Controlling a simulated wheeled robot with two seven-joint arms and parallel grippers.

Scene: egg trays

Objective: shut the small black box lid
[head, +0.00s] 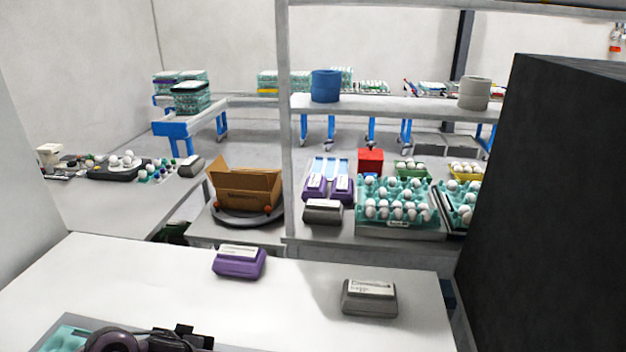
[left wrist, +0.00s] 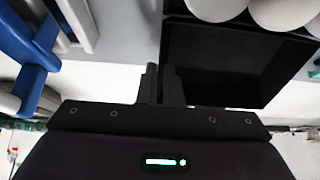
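In the left wrist view a black box (left wrist: 235,62) with an open, dark hollow lies just beyond my left gripper. Which of its panels is the lid cannot be told. My left gripper (left wrist: 161,78) has its two dark fingers close together, with nothing seen between them. The fingers are beside the left edge of the box; whether they touch it cannot be told. In the head view dark parts at the bottom left look like my left arm; its fingertips cannot be made out. My right gripper is not in view.
Large white rounded things (left wrist: 285,12) border the box in the wrist view. A purple box (head: 239,264) and a grey box (head: 369,299) stand on the white table (head: 310,285). A large black block (head: 560,200) fills the right. An open cardboard box (head: 247,190) stands behind.

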